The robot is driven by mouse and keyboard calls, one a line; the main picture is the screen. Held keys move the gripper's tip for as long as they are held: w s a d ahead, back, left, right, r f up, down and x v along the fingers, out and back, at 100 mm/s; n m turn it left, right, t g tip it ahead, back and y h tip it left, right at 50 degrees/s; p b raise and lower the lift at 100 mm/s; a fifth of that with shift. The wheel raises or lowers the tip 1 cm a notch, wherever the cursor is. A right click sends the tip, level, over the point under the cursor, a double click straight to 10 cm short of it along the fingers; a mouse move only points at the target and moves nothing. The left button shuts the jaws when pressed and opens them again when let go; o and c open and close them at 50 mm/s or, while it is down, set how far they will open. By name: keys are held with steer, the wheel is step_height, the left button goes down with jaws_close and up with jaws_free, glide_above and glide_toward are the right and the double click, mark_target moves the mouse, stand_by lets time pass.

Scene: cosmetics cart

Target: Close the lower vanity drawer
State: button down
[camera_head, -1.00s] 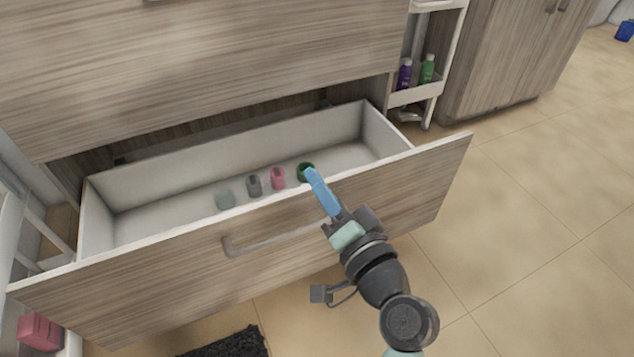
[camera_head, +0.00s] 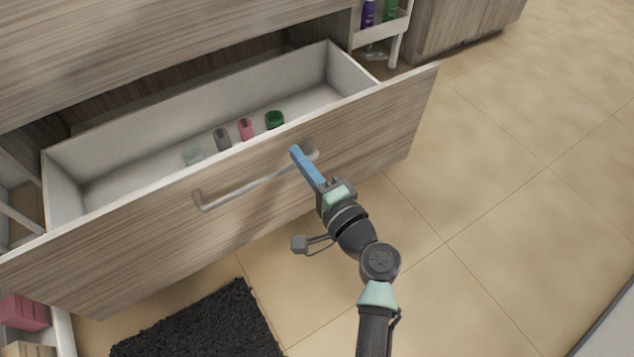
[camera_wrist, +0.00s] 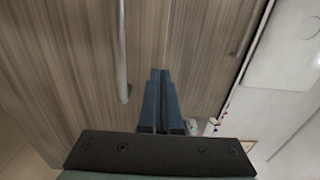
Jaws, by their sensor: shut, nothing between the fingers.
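The lower vanity drawer (camera_head: 130,262) stands well open, its wood-grain front pulled out from the cabinet and its white inside showing. A grey bar handle (camera_head: 250,188) runs across the front; it also shows in the wrist view (camera_wrist: 122,50). My gripper (camera_head: 296,153) has blue fingers, shut and empty. In the head view its tips overlap the right end of the handle; I cannot tell whether they touch. In the wrist view the fingers (camera_wrist: 160,85) point at the wood front, to the right of the handle.
In the drawer stand a green cup (camera_head: 274,120), a pink one (camera_head: 245,129), a grey one (camera_head: 222,138) and a pale one (camera_head: 193,155). A black rug (camera_head: 205,325) lies in front. A white cart (camera_head: 385,30) with bottles stands at the right. Floor at the right is clear.

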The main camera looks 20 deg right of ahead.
mark_target(281, 135)
steer(key=shift+b+x, duration=0.55)
steer(key=shift+x, duration=1.5)
steer(key=shift+w+a, duration=0.1)
